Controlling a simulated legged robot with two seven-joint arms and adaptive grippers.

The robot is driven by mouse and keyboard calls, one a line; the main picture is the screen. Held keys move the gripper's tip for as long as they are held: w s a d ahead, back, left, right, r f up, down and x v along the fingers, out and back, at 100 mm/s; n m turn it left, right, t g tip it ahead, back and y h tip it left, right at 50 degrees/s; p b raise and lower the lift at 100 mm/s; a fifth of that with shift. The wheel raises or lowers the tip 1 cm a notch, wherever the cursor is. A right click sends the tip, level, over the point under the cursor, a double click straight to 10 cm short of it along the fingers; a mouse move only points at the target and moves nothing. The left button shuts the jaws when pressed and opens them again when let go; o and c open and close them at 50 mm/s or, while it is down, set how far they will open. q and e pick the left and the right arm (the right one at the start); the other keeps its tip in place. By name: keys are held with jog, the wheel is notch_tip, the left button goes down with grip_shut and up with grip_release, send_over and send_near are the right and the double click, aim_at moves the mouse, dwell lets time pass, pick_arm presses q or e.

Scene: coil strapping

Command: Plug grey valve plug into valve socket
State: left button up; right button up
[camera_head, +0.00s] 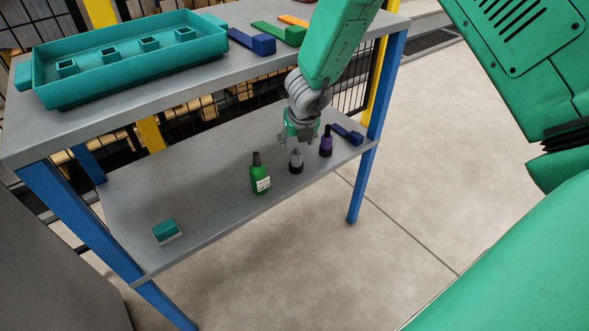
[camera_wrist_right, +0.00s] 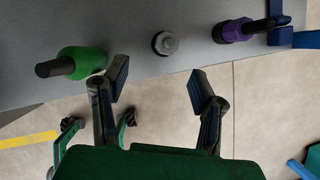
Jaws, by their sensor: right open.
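The grey valve plug (camera_head: 296,162) stands upright on the lower shelf, between a green bottle (camera_head: 259,178) and a purple bottle (camera_head: 326,142). It also shows as a round grey top in the right wrist view (camera_wrist_right: 165,43). My right gripper (camera_head: 298,140) is open and empty, pointing down just above the plug. In the right wrist view its fingers (camera_wrist_right: 160,80) are spread, with the plug beyond their tips. Which part is the valve socket I cannot tell; a teal tray (camera_head: 78,100) on the upper top holds several square sockets. Green parts with black tips at lower left of the wrist view may be my left gripper.
A blue latch-like part (camera_head: 347,134) lies right of the purple bottle. A small teal block (camera_head: 166,231) sits at the shelf's left. Blue (camera_head: 252,40) and green (camera_head: 280,33) parts lie on the upper top. A blue table leg (camera_head: 378,120) stands at the right.

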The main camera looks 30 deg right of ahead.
aim_at(298, 153)
jog(key=x, duration=0.2)
jog(key=d+x, duration=0.1)
jog(key=x, duration=0.2)
jog(key=shift+s+b, duration=0.2)
jog(key=shift+b, duration=0.1)
jog(key=shift+w+d+f, duration=0.15)
jog(key=shift+d+f, duration=0.35)
jog(key=shift+f, duration=0.05)
jog(key=f, duration=0.1)
jog(key=w+f, duration=0.1)
jog(key=w+a+f, duration=0.1)
jog(key=f, duration=0.1)
jog(key=shift+d, duration=0.25)
jog(key=shift+s+d+f, duration=0.1)
jog(key=shift+d, duration=0.1)
grip_shut()
